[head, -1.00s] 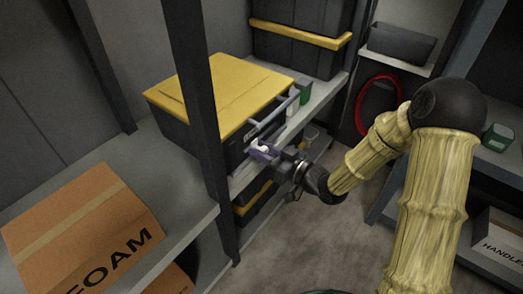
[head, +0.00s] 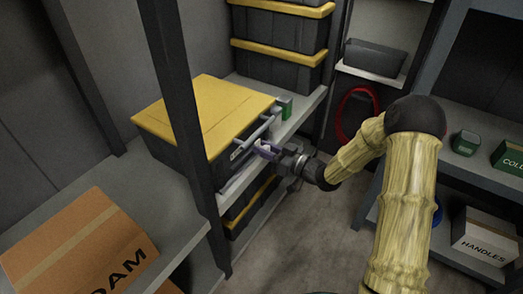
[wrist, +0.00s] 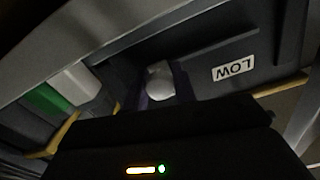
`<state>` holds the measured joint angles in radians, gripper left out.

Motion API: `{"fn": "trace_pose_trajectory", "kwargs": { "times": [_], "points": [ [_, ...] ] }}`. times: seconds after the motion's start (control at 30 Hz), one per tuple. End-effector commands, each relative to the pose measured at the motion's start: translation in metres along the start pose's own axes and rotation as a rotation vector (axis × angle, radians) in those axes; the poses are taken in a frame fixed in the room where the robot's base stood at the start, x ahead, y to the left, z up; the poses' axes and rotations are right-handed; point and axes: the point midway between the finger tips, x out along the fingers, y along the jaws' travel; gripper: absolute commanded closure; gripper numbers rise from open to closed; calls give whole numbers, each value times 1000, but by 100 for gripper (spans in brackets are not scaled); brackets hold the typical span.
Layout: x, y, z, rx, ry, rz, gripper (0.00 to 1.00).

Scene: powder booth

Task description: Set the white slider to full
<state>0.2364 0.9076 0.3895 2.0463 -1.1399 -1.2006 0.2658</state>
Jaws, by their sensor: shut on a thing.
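The white slider (wrist: 160,82) is a rounded white knob in the wrist view, on the dark front of a yellow-lidded box. My gripper (head: 266,149) is at that front in the head view, below a grey bar handle, and is shut on the slider. Its purple fingers flank the knob in the wrist view. No full mark can be read. The slider's track is mostly hidden by my gripper.
The yellow-lidded box (head: 205,112) stands on a grey shelf behind a dark upright post (head: 180,110). A small green item (head: 286,106) stands beyond its far end. A cardboard foam box (head: 80,245) is at lower left. Open floor (head: 290,235) lies right of the shelf.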

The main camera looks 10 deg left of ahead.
Motion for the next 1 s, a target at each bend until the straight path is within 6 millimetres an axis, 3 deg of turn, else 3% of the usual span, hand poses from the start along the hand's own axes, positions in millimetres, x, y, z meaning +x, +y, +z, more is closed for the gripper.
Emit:
{"fn": "trace_pose_trajectory", "kwargs": {
  "times": [0.13, 0.17, 0.27, 0.67, 1.0],
  "points": [
    [-1, 3, -1, 1, 3, 10, 100],
    [-1, 3, -1, 1, 3, 10, 69],
    [-1, 3, -1, 0, 2, 9, 51],
    [-6, 1, -1, 1, 0, 6, 51],
    [-61, 1, -4, 3, 0, 9, 51]
  ]
}}
